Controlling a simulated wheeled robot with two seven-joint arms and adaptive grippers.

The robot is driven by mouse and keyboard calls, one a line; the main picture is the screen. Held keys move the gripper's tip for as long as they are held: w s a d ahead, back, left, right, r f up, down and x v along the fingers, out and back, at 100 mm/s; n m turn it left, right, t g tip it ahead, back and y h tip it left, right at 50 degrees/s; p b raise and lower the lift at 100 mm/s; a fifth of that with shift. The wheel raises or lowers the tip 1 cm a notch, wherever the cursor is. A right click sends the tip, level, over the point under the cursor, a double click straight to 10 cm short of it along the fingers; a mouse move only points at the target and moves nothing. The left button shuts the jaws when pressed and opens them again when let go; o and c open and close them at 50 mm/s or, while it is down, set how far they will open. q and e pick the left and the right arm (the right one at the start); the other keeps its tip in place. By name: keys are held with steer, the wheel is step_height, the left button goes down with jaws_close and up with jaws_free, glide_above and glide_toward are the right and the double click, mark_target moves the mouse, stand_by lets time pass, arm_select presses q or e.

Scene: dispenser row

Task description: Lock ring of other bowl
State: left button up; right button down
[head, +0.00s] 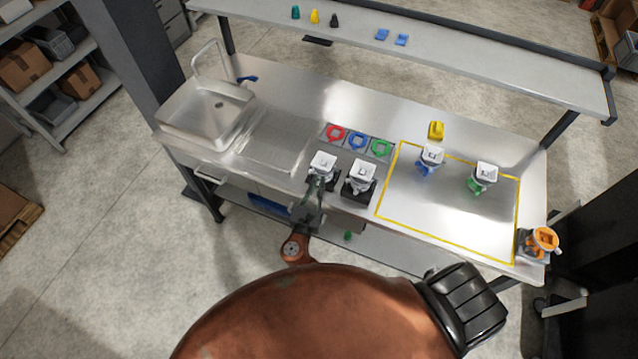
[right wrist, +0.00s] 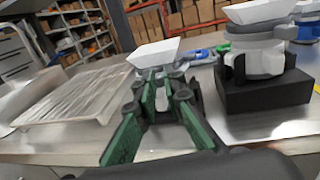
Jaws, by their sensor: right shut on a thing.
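Two white bowls stand side by side on black bases at the counter's front: the left bowl (head: 323,160) and the right bowl (head: 362,173). My right gripper (head: 318,184) is at the left bowl's front, also seen in the wrist view (right wrist: 160,86). Its green-padded fingers are shut on the part just under that bowl, apparently its ring, mostly hidden by the fingers. My left gripper is out of view.
Red (head: 335,133), blue (head: 357,140) and green (head: 380,148) rings lie behind the bowls. Blue-ringed (head: 427,168) and green-ringed (head: 476,185) units stand in the yellow outline, an orange unit (head: 543,240) at the right edge. A sink (head: 206,112) is left. The outline's front is clear.

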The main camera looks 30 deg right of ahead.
steer(key=c, duration=2.3)
jaws_free()
steer(key=v, duration=1.2)
